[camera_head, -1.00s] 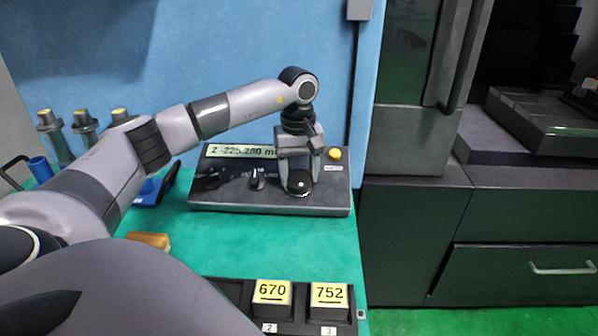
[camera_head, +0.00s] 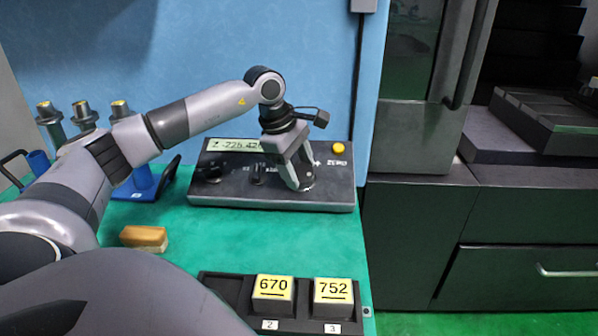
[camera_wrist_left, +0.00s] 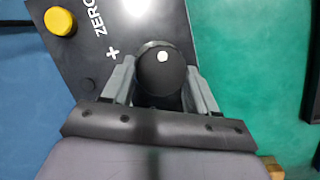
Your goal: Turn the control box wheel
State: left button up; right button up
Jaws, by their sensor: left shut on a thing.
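The dark control box (camera_head: 332,190) sits on the green table top, with a pale digital display (camera_head: 228,145), black knobs and a yellow button (camera_head: 338,148). Its wheel is mostly hidden behind my gripper in the head view. In the left wrist view the wheel shows as a black round part with a white dot (camera_wrist_left: 163,58). My left gripper (camera_head: 301,186) reaches down onto the right part of the box. In the wrist view its two fingers (camera_wrist_left: 163,88) stand on either side of the wheel, shut on it. My right gripper is not in view.
A black tray (camera_head: 224,286) with yellow-topped blocks marked 670 (camera_head: 273,288) and 752 (camera_head: 333,292) lies in front of the box. A tan block (camera_head: 144,238) and a blue stand (camera_head: 144,184) are on the left. Green table shows between box and tray.

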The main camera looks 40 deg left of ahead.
pick_arm(q)
jog(key=n+b, duration=0.1)
jog(key=f+n+t+b, duration=0.1)
jog(key=shift+s+n, duration=0.25)
jog(key=shift+n, duration=0.15)
jog(key=n+t+b, duration=0.1)
jog(key=n+b, duration=0.1)
jog(key=n, duration=0.1)
jog(key=shift+s+d+f+y+b, duration=0.1)
jog(key=shift+y+b, duration=0.2)
jog(key=n+t+b, duration=0.1)
jog(key=n+b, duration=0.1)
jog(key=n, duration=0.1)
jog(key=shift+s+d+y, duration=0.1)
jog(key=shift+y, duration=0.2)
jog(key=shift+n+y+b, duration=0.3)
jog(key=shift+n+b, duration=0.2)
jog(key=shift+n, duration=0.5)
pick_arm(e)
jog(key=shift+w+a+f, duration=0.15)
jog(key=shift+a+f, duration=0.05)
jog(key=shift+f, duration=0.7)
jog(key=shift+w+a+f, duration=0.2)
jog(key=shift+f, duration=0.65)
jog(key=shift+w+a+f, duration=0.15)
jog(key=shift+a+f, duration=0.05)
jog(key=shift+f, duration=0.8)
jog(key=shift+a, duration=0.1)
